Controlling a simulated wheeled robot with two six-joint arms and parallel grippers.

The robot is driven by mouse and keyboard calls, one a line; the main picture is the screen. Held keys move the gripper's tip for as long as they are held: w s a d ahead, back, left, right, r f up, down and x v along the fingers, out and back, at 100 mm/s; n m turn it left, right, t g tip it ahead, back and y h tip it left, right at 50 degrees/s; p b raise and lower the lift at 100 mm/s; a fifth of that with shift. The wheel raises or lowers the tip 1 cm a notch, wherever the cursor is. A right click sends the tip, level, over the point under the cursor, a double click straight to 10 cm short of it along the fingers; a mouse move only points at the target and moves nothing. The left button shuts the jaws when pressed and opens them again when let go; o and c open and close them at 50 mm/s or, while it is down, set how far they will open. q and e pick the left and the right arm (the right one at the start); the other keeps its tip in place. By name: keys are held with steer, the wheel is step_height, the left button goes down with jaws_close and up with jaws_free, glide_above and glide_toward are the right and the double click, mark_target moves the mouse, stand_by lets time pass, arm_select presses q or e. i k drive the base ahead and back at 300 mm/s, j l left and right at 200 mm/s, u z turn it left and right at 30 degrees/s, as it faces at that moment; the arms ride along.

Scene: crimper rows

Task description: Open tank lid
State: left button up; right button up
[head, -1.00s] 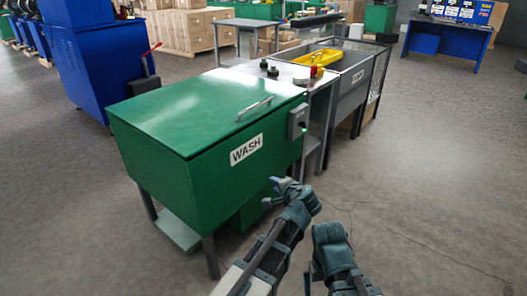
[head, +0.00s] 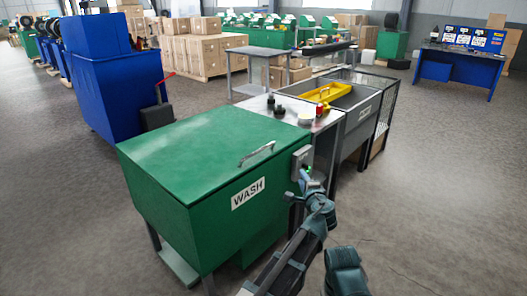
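The green wash tank (head: 195,220) stands left of centre with a "WASH" label on its front. Its flat green lid (head: 205,150) is closed, and a silver bar handle (head: 257,153) lies on the lid near the front right edge.
Behind the tank, a steel table (head: 290,117) holds small dark items and joins a grey basin (head: 355,105) with a yellow tray (head: 328,92). A blue machine (head: 110,80) with a red lever stands at left. The floor at right is clear.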

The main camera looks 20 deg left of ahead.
mark_target(194, 157)
steer(key=i+l, duration=0.75)
steer(key=l, duration=0.15)
steer(key=i+l, duration=1.55)
steer(key=l, duration=0.2)
steer(key=u, duration=2.15)
steer(key=i+j, duration=0.15)
steer(key=j, duration=0.15)
